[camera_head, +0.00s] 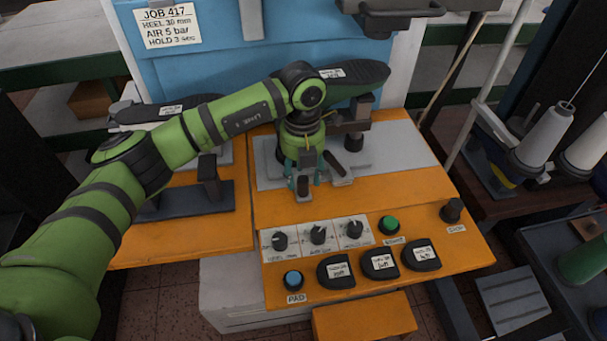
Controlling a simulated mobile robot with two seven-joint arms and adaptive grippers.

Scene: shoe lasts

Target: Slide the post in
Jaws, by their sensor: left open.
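My left gripper (320,184) comes down over the grey plate (405,155) of the orange machine. Its fingers are apart and I see nothing between them. A dark upright post with a block on it (355,125) stands on the plate just behind and right of the gripper, partly covered by my arm. Whether the gripper touches it I cannot tell. A dark shoe last (362,78) with a white label lies above the post, its left part hidden by my arm. Another short dark post (210,180) stands on a dark base at the left. My right gripper is out of view.
The orange front panel holds several dials (318,235), a green button (390,224), a blue button (292,279), a dark knob (452,210) and labelled black pads (380,263). Another dark last (165,110) lies at the left. Thread cones (547,135) stand at the right.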

